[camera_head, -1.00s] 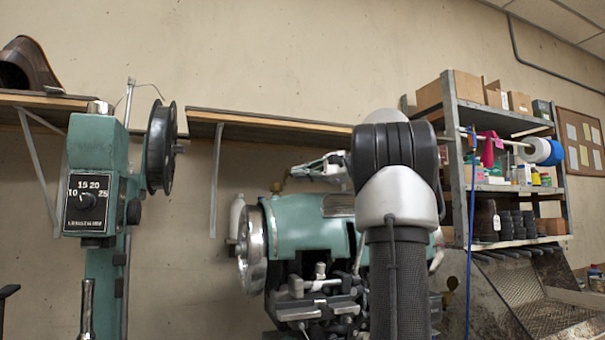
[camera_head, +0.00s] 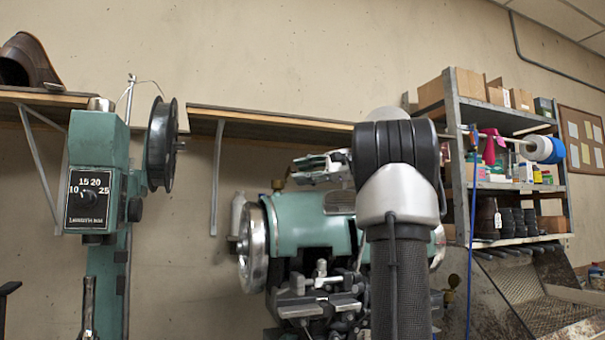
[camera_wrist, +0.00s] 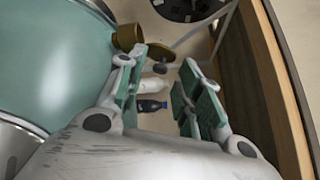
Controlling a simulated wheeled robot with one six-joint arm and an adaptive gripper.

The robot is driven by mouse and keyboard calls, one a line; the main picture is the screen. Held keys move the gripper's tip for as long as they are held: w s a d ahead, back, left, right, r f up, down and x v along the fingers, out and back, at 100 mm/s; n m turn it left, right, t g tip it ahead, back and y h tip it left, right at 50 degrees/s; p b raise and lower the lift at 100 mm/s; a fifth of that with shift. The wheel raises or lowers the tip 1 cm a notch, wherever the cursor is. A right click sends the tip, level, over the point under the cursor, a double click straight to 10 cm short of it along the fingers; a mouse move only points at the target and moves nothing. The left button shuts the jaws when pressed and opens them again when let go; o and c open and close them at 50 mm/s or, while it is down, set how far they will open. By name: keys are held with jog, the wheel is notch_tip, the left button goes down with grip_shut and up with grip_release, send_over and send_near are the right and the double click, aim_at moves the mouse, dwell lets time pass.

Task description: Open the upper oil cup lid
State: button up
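The upper oil cup (camera_head: 278,185) is a small brass fitting on top of the green machine body, left of my gripper (camera_head: 300,171). In the wrist view the brass cup (camera_wrist: 127,37) is by the left fingertip. A round brass disc (camera_wrist: 160,50), seemingly its lid, stands beside the cup and appears swung off the rim. My gripper (camera_wrist: 164,62) is open, its two green-padded fingers apart with nothing held between them. The disc shows just beyond the gap, nearer the left finger; I cannot tell whether they touch.
The green machine (camera_head: 300,225) lies under my gripper. A wall shelf (camera_head: 260,118) runs behind it. A green post with a dial (camera_head: 88,200) and a black reel (camera_head: 160,145) stands left. A stocked rack (camera_head: 455,150) is at right.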

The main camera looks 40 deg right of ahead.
jog(key=v, duration=1.1)
jog(key=shift+s, duration=0.2)
jog(key=shift+d, duration=0.15)
